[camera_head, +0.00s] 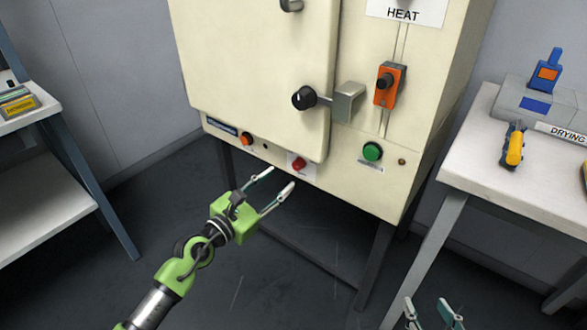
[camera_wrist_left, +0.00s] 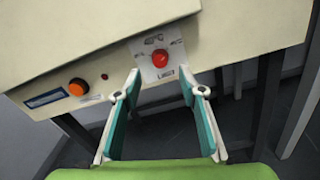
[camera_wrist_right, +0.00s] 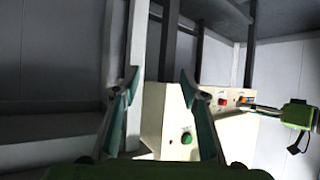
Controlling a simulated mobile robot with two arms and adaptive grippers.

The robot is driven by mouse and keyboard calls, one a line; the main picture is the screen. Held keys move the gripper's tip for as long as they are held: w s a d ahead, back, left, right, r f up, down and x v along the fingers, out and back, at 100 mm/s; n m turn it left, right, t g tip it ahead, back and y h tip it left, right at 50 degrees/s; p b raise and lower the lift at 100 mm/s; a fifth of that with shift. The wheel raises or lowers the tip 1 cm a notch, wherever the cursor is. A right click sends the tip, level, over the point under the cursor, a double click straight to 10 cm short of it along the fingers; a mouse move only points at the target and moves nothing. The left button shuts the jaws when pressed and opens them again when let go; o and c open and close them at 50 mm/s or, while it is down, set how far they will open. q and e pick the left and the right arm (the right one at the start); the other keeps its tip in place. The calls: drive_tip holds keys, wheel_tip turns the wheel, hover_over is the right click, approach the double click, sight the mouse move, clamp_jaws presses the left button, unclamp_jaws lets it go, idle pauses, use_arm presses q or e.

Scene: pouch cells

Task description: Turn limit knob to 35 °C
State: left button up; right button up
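The red limit knob (camera_head: 299,163) sits on a small white scale plate low on the cream oven's front. It also shows in the left wrist view (camera_wrist_left: 160,58), above a label that seems to read LIMIT; the scale figures are too small to read. My left gripper (camera_head: 281,177) is open and empty just in front of and below the knob, not touching it. In the left wrist view the knob appears between and beyond the fingertips. My right gripper (camera_head: 426,302) is open and empty at the bottom edge, away from the oven. The knob also shows in the right wrist view (camera_wrist_right: 222,101).
An orange knob (camera_head: 246,139) and a green button (camera_head: 373,151) flank the limit knob. Above are the oven's door latch (camera_head: 347,103) and an orange switch (camera_head: 388,84). A white bench (camera_head: 500,175) stands right, a table (camera_head: 50,150) left. Space below the oven is open.

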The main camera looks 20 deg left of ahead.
sight(296, 167)
use_arm(q)
drive_tip(key=b+x, duration=0.1)
drive_tip(key=x, duration=0.6)
drive_tip(key=shift+f, duration=0.15)
drive_tip(key=shift+w, duration=0.2)
clamp_jaws()
use_arm(e)
drive_tip(key=w+a+r+t+y, duration=0.1)
drive_tip(key=w+r+t, duration=0.2)
drive_tip(key=r, duration=0.2)
drive_tip(key=shift+a+r, duration=0.2)
drive_tip(key=shift+a, duration=0.05)
